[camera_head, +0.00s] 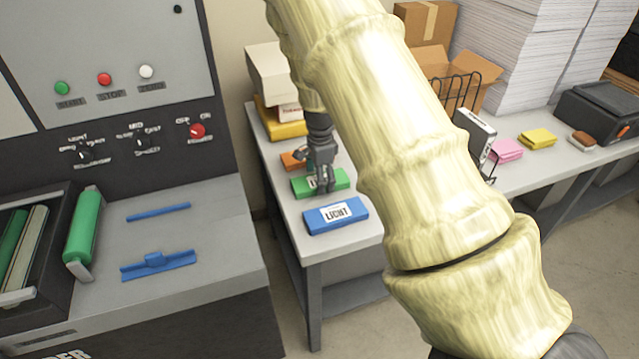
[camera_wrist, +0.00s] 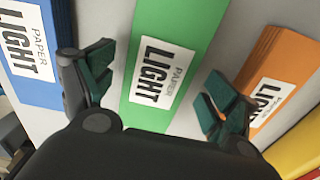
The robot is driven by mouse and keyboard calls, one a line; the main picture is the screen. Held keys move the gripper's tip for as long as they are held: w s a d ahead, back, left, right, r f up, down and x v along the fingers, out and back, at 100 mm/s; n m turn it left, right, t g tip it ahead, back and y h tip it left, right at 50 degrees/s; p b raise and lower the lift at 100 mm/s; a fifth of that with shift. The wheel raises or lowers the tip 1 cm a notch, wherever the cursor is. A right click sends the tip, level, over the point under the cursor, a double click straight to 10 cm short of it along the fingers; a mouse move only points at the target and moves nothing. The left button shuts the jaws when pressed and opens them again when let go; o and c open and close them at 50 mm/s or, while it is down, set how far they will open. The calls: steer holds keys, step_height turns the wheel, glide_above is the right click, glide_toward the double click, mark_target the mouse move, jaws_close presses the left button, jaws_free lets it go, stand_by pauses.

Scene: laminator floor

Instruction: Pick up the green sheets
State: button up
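The green sheets (camera_head: 337,180) are a flat green pack on the grey side table, with a white label. In the wrist view the green pack (camera_wrist: 185,25) runs from top to bottom, its label reading "LIGHT PAPER". My gripper (camera_head: 323,188) is above the pack. In the wrist view my gripper (camera_wrist: 155,95) is open, one finger to each side of the green pack, with nothing between the fingertips that I can see being held. Whether the fingers are level with the pack or above it is hard to tell.
A blue pack (camera_head: 335,216) lies in front of the green one and an orange pack (camera_head: 293,160) behind it. A yellow pack (camera_head: 281,125) and boxes stand farther back. My arm hides the table's middle. Pink sheets (camera_head: 508,150) and yellow sheets (camera_head: 538,138) lie right.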

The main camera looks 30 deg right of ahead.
steer(key=shift+s+r, duration=0.2)
steer(key=c, duration=1.2)
steer(key=shift+w, duration=0.15)
